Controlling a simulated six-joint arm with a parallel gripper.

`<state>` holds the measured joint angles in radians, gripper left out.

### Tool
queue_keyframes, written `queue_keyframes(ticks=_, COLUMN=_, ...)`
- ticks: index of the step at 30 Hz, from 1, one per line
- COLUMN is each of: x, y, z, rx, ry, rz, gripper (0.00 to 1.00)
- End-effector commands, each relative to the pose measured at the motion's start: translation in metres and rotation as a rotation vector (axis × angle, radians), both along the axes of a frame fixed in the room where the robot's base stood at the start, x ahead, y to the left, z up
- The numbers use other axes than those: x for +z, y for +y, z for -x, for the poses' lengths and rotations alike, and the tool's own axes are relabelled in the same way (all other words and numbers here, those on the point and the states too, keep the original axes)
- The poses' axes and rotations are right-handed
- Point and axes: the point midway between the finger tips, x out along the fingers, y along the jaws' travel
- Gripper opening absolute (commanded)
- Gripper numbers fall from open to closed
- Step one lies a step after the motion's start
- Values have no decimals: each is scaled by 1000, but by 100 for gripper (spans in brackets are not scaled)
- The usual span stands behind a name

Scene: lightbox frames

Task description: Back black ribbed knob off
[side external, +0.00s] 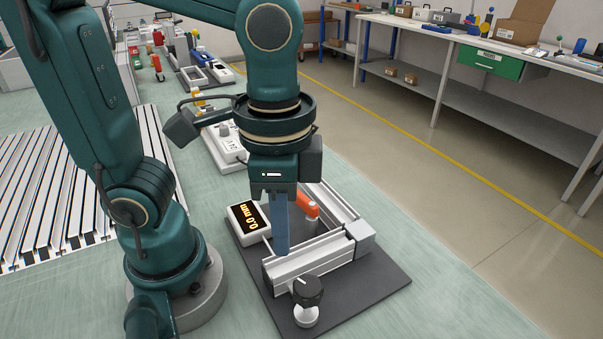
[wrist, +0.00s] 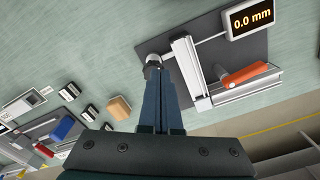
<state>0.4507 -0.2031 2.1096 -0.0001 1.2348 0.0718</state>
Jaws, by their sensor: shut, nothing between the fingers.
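The black ribbed knob (side external: 307,290) sits on a short pale round post at the front corner of the dark plate (side external: 378,285), beside the end of a silver rail (side external: 310,262). In the wrist view the knob (wrist: 153,61) shows just beyond my fingertips, partly covered by them. My gripper (side external: 281,252) points down with its blue fingers together and empty. The display (side external: 249,222) reads 0.0 mm.
An orange handle (side external: 307,205) stands inside the rail frame, near my fingers. A light grey block (side external: 360,238) sits at the frame's right corner. White devices (side external: 222,145) lie behind on the green bench. The bench right of the plate is clear.

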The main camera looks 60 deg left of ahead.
Motion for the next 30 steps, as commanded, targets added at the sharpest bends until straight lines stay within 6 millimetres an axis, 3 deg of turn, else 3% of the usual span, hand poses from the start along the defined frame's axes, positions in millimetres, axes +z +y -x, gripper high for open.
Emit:
queue_keyframes(ticks=5, x=-7, y=5, z=-2, rx=-1, ry=3, rz=-2, gripper=0)
queue_keyframes(ticks=19, x=-60, y=4, z=-2, rx=-1, ry=4, rz=-2, gripper=0)
queue_keyframes(ticks=30, x=-69, y=4, z=-2, rx=-1, ry=0, rz=0, gripper=0)
